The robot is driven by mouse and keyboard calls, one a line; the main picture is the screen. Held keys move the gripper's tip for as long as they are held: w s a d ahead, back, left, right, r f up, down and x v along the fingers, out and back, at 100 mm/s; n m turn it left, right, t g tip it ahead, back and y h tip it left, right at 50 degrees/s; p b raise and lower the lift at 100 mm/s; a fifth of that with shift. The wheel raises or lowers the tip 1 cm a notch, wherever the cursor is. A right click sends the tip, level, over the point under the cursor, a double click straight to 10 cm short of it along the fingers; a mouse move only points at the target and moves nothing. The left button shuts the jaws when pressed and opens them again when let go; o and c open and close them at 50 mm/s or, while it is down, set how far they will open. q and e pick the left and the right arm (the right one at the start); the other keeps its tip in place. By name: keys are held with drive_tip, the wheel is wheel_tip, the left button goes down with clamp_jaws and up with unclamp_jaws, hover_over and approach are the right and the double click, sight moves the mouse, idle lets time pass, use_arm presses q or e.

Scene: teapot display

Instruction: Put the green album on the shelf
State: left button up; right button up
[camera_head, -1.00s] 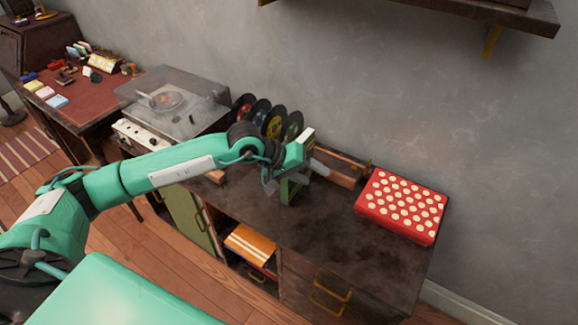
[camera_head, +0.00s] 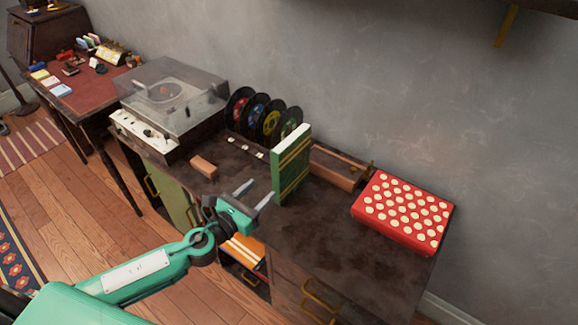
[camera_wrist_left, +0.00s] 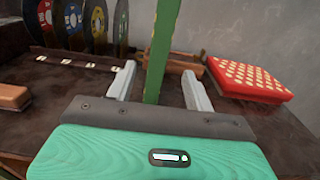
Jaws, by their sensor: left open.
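The green album (camera_head: 291,168) stands upright on the dark cabinet top (camera_head: 340,240), with cream page edges and yellow bands on its cover. My left gripper (camera_head: 258,191) is open and empty, low in front of the album, to its left in the head view. In the left wrist view, the narrow green edge of the album (camera_wrist_left: 160,55) shows upright in line with the gap between my fingers (camera_wrist_left: 157,78); I cannot tell whether they touch it. The shelf (camera_head: 470,4) on the wall is only partly in view at the top right. My right gripper is not in view.
A red box with cream dots (camera_head: 404,211) lies right of the album. Record discs (camera_head: 268,122) and a wooden rack (camera_head: 335,168) stand behind it. A turntable (camera_head: 172,95) and a small wooden block (camera_head: 203,167) are on the left. The front right cabinet top is clear.

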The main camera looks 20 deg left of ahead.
sight(276, 176)
use_arm(q)
drive_tip(key=p+x, duration=0.1)
drive_tip(key=x, duration=0.6)
drive_tip(key=shift+w+d, duration=0.1)
drive_tip(key=shift+w, duration=0.05)
drive_tip(key=shift+p+x, duration=0.5)
drive_tip(key=shift+x, duration=2.25)
drive_tip(key=shift+f, duration=0.15)
drive_tip(key=c, duration=0.9)
clamp_jaws()
drive_tip(key=shift+w, duration=0.1)
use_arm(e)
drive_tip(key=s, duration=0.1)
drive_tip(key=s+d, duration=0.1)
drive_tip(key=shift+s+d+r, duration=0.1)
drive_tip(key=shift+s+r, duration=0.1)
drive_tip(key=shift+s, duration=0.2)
